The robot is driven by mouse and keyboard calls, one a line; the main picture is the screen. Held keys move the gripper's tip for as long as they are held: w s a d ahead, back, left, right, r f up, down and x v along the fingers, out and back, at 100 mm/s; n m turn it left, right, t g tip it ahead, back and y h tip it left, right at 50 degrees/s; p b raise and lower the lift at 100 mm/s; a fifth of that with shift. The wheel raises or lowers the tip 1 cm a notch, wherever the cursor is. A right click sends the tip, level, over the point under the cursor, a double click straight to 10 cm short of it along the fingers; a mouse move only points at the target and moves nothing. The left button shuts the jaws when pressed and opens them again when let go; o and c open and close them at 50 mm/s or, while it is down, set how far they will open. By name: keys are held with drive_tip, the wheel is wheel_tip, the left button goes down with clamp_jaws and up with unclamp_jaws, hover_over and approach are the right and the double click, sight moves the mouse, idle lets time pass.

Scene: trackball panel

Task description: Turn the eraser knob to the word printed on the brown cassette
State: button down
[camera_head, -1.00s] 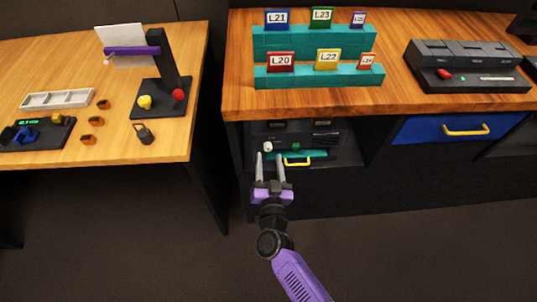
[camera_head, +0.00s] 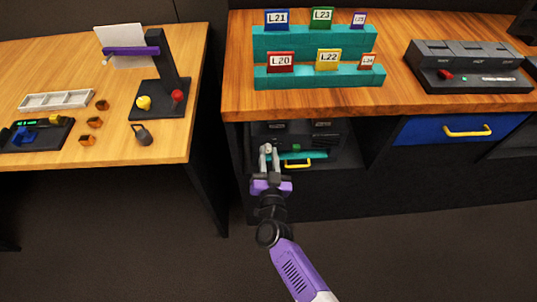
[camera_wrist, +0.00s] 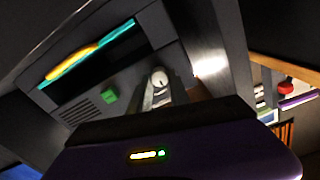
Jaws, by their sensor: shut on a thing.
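A small white knob (camera_wrist: 160,77) sits on the front of a dark device (camera_head: 325,140) in the open bay under the wooden counter. My gripper (camera_head: 268,152) reaches into the bay, and its fingers are shut on this knob. In the wrist view my gripper (camera_wrist: 163,90) has one finger on each side of the knob. A dark mark shows on the knob's face, but I cannot read any words around it. I cannot make out a brown cassette in either view.
A green button (camera_wrist: 109,96) is close beside the knob. A teal strip with a yellow handle (camera_head: 298,163) is below it. The counter edge (camera_head: 330,112) overhangs the bay. A blue drawer (camera_head: 455,127) is to the right. The floor in front is clear.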

drive_tip(key=m, duration=0.4)
drive_tip(key=shift+f+b, duration=0.1)
drive_tip(key=shift+b, duration=0.2)
drive_tip(key=shift+d+m+b, duration=0.1)
drive_tip(key=shift+m+b, duration=0.35)
drive_tip(key=shift+m, duration=1.95)
drive_tip(key=c, duration=1.2)
unclamp_jaws()
drive_tip(key=shift+s, duration=0.2)
drive_tip(key=s+p, duration=0.1)
drive_tip(key=s, duration=0.6)
drive_tip(key=shift+s+p, duration=0.25)
drive_tip(key=shift+p, duration=0.05)
